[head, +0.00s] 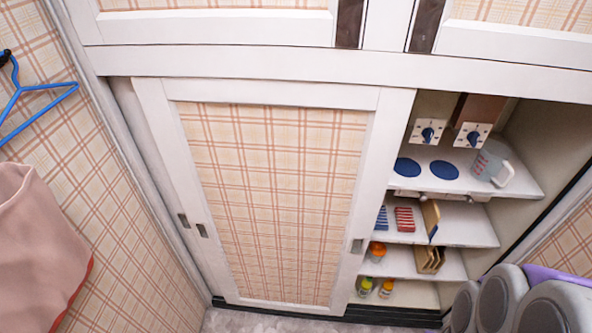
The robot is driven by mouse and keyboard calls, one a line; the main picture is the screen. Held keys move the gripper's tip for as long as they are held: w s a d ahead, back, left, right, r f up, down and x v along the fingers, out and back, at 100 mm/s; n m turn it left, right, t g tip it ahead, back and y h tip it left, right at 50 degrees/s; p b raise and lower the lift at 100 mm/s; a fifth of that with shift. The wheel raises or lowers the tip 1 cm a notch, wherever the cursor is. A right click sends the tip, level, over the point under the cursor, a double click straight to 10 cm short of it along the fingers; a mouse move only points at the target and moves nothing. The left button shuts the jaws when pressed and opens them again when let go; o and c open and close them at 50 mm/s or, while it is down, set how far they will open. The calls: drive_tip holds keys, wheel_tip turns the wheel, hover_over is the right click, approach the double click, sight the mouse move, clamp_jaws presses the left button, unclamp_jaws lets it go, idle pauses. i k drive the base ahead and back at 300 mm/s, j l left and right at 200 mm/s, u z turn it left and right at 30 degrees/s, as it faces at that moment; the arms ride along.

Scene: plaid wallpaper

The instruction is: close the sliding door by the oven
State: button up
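A white-framed sliding door (270,92) with a plaid panel covers the left and middle of the low cupboard. It has a small recessed handle near its left edge (203,230) and another near its right edge (357,246). Another handle (183,220) further left sits on a white strip that seems to belong to a second panel behind it. The right part of the cupboard is open. There, a stove-like unit shows two knobs (427,132) and two blue discs (407,168) on a white top. My gripper is not in view.
The open shelves hold a measuring cup (491,167), striped items, boards (429,258) and small bottles (386,288). Grey rounded shapes with a purple part (553,307) fill the lower right corner. A pink cloth item (38,240) and blue hanger (40,88) are at left. Some floor (250,322) shows below.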

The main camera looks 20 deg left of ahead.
sight(280, 186)
drive_tip(key=u, duration=1.35)
